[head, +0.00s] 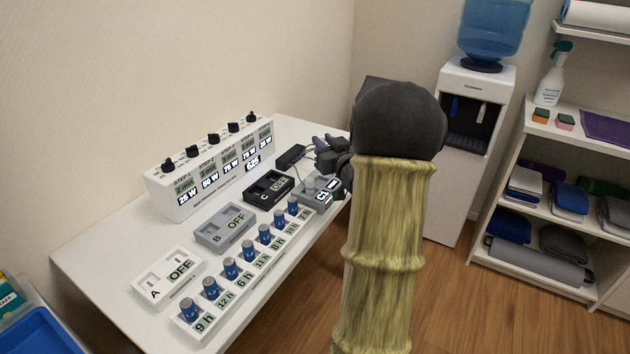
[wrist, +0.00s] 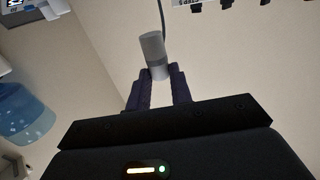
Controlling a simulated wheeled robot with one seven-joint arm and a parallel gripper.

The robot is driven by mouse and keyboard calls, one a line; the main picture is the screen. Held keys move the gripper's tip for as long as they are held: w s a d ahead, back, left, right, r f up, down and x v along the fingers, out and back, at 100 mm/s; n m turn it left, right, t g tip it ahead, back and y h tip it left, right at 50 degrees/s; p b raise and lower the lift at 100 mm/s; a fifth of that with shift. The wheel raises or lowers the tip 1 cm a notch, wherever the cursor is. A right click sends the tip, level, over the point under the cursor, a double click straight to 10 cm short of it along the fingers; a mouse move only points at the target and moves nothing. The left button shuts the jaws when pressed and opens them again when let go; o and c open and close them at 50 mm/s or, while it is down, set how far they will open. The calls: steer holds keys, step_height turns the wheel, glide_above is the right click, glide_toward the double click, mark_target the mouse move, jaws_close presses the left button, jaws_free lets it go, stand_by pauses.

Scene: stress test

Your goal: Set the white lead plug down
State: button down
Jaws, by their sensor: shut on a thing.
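The white lead plug (wrist: 153,55) looks pale grey in the wrist view. It stands between the tips of my gripper (wrist: 157,76), with its cable running up from its far end. The purple fingers are shut on it. In the head view my gripper (head: 326,145) is over the far right part of the white table (head: 105,230), near a grey socket box (head: 312,203). I cannot make out the plug in the head view, where the gripper and arm hide that spot.
A white console (head: 212,171) with black knobs stands at the table's back. Socket boxes A (head: 166,277), B (head: 225,229) and black C (head: 269,189) lie before it. Several blue cylinders (head: 230,268) line the front edge. A black block (head: 290,157) sits beyond C.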

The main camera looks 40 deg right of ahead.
steer(key=shift+s, duration=0.1)
steer(key=shift+f, duration=0.1)
steer(key=b, duration=0.1)
glide_above(324, 185)
step_height(324, 185, down, 6)
steer(key=shift+f, duration=0.1)
steer(key=shift+f+b, duration=0.6)
steer(key=shift+f, duration=1.2)
steer(key=shift+f, duration=0.15)
steer(key=c, duration=1.5)
jaws_free()
steer(key=shift+c, duration=0.2)
